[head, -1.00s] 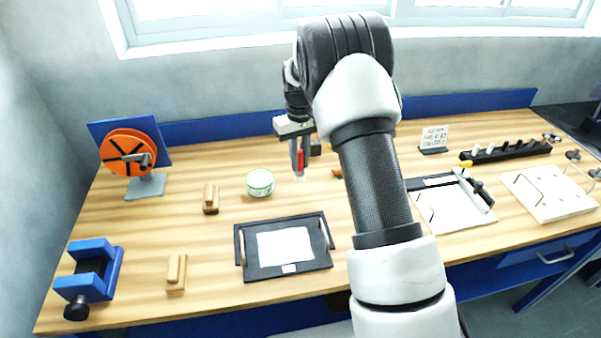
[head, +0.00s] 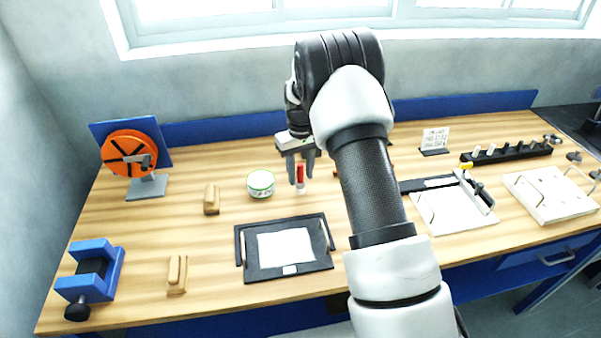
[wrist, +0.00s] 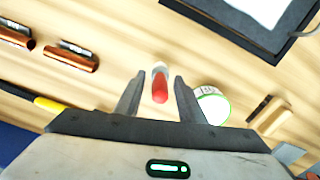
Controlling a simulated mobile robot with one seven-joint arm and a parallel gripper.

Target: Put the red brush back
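The red brush (head: 300,173) shows as a small red upright piece with a pale, whitish lower part on the wooden bench. It also shows in the wrist view (wrist: 160,88), seen nearly end-on from above. My gripper (head: 300,170) is open and points down, with one finger on each side of the red piece. In the wrist view a gap shows between each finger and the red piece. I cannot tell whether the pale part is the brush's own or a holder.
A green-rimmed white tin (head: 261,184) stands close to the left of my gripper. A black framed tray (head: 253,270) lies in front. A wooden block (head: 211,199) is farther left. Two brown pieces with dark tops (wrist: 78,58) lie near in the wrist view.

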